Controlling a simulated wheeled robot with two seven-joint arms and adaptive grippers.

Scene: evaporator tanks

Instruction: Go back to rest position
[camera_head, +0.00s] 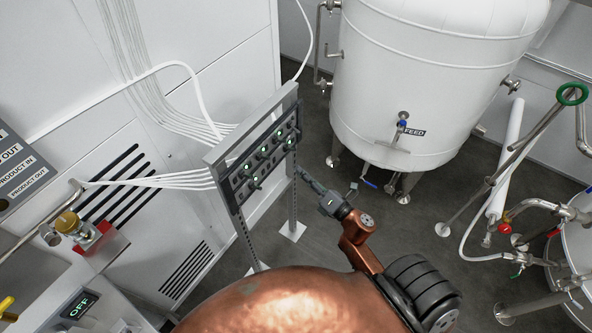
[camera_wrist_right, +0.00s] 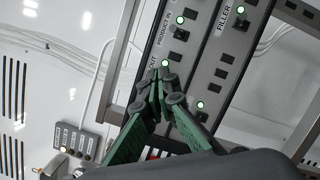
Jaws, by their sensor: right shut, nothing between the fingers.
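My right gripper (camera_head: 304,177) reaches up and left from my copper-coloured arm, just right of the control panel (camera_head: 239,180). In the right wrist view its green fingers (camera_wrist_right: 160,78) are shut with nothing between them. The panel has black switches and several lit green lamps. My left gripper is not in view.
A white tank (camera_head: 432,75) marked FEED stands behind, right of the panel. The panel's grey metal frame (camera_head: 290,100) stands on the floor, with white hoses (camera_head: 150,182) to its left. Pipes with a green handwheel (camera_head: 572,94) are at right.

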